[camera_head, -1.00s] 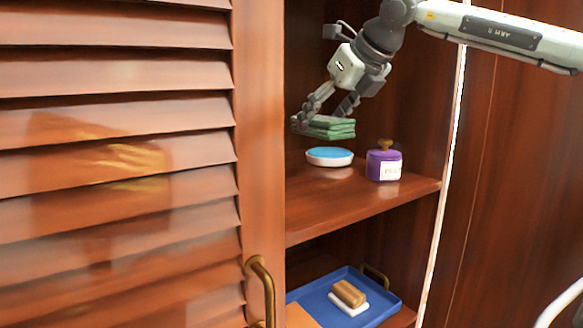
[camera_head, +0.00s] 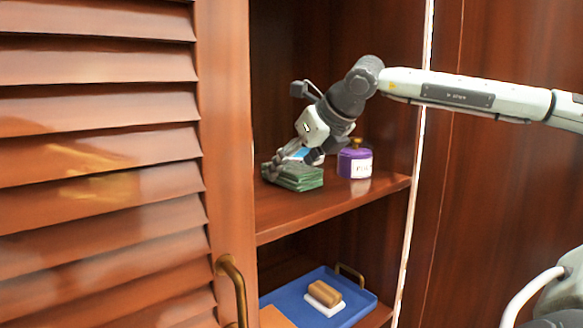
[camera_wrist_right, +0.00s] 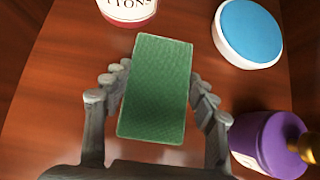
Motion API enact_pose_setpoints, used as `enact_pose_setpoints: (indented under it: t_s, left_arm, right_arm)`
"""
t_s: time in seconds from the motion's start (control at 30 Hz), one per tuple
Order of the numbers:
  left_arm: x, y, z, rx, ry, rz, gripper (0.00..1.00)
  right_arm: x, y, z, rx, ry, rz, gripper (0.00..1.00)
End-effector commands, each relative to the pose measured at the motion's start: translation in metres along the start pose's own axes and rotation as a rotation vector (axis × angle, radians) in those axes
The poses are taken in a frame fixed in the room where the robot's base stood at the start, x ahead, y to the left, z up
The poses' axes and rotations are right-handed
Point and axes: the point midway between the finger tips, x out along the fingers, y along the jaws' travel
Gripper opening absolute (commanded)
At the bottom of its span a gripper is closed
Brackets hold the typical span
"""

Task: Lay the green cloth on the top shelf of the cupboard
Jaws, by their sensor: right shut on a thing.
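The green cloth (camera_head: 296,179), folded into a thick flat stack, is at the top shelf (camera_head: 330,205) of the cupboard, near its front left. It is low over the boards; I cannot tell whether its underside touches them. My right gripper (camera_head: 292,163) is shut on it from above. In the right wrist view the cloth (camera_wrist_right: 158,95) lies between the two fingers of my right gripper (camera_wrist_right: 160,88), gripped across its width. My left gripper is not in view.
A purple jar (camera_head: 354,164) and a blue-topped white dish (camera_wrist_right: 250,32) stand beside the cloth. A labelled jar (camera_wrist_right: 128,8) shows in the wrist view. Below is a blue tray (camera_head: 345,312) with a brush-like block. A louvred door (camera_head: 100,200) stands left.

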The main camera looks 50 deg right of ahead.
Motion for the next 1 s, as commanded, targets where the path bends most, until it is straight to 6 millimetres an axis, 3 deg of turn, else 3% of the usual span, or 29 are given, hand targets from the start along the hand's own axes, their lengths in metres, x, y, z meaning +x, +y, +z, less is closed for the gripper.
enact_pose_setpoints:
  t_s: [0.2, 0.23, 0.37, 0.77, 0.9, 1.0]
  left_arm:
    - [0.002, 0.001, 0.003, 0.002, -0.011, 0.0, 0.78]
    - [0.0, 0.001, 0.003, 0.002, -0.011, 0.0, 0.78]
    - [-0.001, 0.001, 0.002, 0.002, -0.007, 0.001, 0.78]
    - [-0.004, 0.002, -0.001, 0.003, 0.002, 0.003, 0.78]
    - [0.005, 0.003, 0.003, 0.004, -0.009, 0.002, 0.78]
    - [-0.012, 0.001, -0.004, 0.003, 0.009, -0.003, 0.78]
  right_arm:
    - [0.002, 0.0, -0.002, 0.0, 0.001, 0.0, 0.29]
    - [0.001, 0.0, -0.001, 0.0, 0.001, 0.0, 0.61]
    - [0.001, 0.0, -0.001, 0.0, 0.001, 0.0, 0.77]
    - [-0.001, 0.0, 0.001, 0.0, 0.001, 0.0, 0.78]
    - [-0.022, -0.001, 0.001, 0.001, -0.005, -0.003, 0.78]
    - [-0.044, -0.001, 0.001, 0.001, -0.006, -0.004, 0.78]
